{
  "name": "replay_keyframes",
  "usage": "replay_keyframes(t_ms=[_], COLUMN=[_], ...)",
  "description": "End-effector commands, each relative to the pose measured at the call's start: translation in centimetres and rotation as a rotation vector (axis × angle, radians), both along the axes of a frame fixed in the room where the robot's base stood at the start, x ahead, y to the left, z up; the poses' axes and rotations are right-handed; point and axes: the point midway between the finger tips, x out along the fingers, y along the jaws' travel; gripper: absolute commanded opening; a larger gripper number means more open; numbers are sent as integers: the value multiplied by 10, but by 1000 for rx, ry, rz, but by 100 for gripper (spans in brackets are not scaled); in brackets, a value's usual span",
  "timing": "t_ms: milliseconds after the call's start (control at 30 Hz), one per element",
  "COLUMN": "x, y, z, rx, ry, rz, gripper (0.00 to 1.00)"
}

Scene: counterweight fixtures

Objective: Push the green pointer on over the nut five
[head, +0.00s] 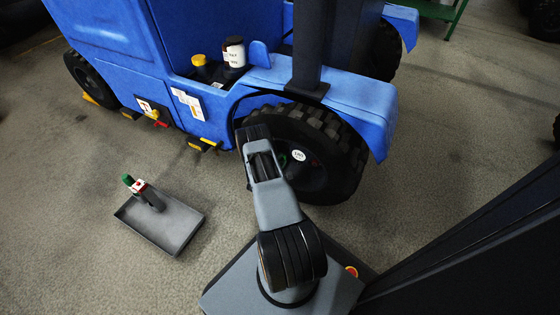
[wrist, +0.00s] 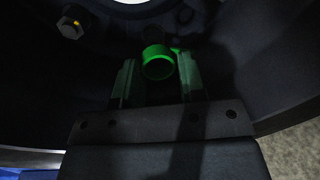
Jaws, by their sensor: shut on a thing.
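The green pointer (wrist: 158,62), a short ring with a small tip to its right, sits between the two fingers of my gripper (wrist: 157,80) in the wrist view. My gripper is shut on it. The pointer is at the wheel hub; its ring hides what is behind it, so I cannot tell whether it is around a nut. In the head view my arm reaches to the big black wheel (head: 335,140) and hides most of the gripper.
The wheel belongs to a blue vehicle (head: 350,90). The deep, dark rim surrounds my gripper in the wrist view. A grey tray (head: 165,240) with a post holding a green-handled tool stands on the floor at left. The floor around the tray is clear.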

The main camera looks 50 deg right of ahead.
Motion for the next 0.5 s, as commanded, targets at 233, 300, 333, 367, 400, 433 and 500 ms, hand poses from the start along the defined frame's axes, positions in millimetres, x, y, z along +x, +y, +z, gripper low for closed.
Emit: replay_keyframes(t_ms=[233,300,333,367,400,433,500], x=[0,0,0,0,0,1,1], y=[-1,-2,-2,-3,-4,-5,-7], z=[0,-1,-1,-1,-1,-1,-1], rx=[0,0,0,0,0,-1,-1], ry=[0,-1,-1,-1,-1,-1,-1], rz=[0,-1,-1,-1,-1,-2,-2], gripper=[24,24,24,24,24,24,24])
